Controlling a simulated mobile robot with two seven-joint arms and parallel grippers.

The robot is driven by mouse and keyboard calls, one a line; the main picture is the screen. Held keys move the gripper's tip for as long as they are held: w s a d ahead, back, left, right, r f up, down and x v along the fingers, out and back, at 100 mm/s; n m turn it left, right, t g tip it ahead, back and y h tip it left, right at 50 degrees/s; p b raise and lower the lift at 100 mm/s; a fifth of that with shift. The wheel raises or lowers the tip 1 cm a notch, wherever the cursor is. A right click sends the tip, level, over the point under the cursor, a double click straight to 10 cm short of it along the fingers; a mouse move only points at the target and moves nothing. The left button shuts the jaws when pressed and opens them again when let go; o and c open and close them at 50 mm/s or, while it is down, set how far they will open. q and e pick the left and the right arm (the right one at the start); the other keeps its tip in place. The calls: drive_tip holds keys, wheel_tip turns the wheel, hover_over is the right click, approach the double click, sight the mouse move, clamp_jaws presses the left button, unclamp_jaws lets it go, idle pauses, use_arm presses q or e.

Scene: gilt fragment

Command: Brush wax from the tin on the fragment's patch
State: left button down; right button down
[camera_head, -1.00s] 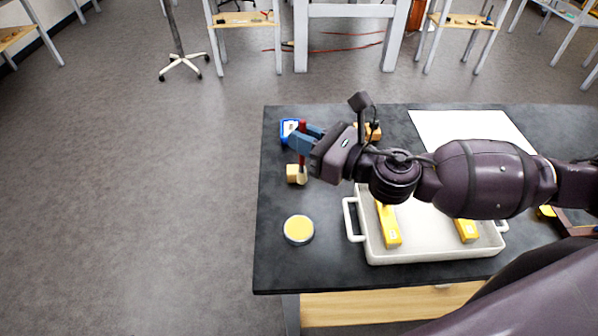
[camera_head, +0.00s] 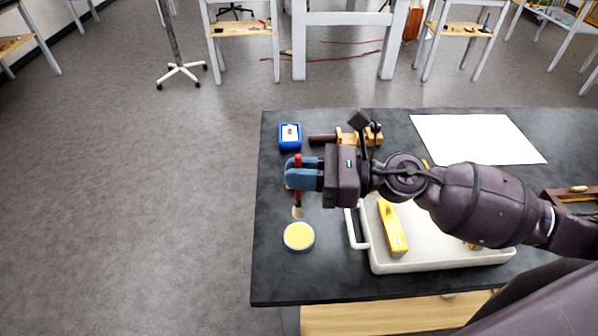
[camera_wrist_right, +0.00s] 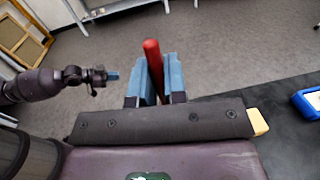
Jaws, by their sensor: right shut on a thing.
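My right gripper (camera_head: 304,174) is shut on the red-handled brush (camera_head: 298,200). The brush hangs bristles down, and its pale tip is just behind the round tin of yellow wax (camera_head: 299,237); I cannot tell whether it touches the rim. In the right wrist view the red handle (camera_wrist_right: 153,62) stands between the blue fingers. My left gripper (camera_wrist_right: 112,76) shows only in that view, small, at the left; its jaws are unclear. A white tray (camera_head: 440,266) with yellow blocks (camera_head: 392,228) lies under my right arm. I cannot make out the fragment or its patch.
A blue item (camera_head: 290,136) and a wooden tool (camera_head: 323,139) lie behind the gripper. A white sheet (camera_head: 475,138) lies at the back right, a brown wooden box (camera_head: 572,196) at the right. The dark table (camera_head: 275,275) is bare left of the tin.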

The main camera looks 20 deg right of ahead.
sight(300, 205)
drive_tip(key=shift+f, duration=0.1)
wheel_tip(300, 205, down, 4)
drive_tip(key=b, duration=0.3)
drive_tip(key=shift+f+b, duration=0.35)
drive_tip(key=shift+b, duration=0.05)
drive_tip(key=shift+f+b, duration=0.55)
drive_tip(key=shift+f, duration=0.05)
drive_tip(key=shift+f+b, duration=0.35)
drive_tip(key=shift+f, duration=0.15)
idle(0.8)
drive_tip(key=shift+f, duration=0.2)
idle(0.9)
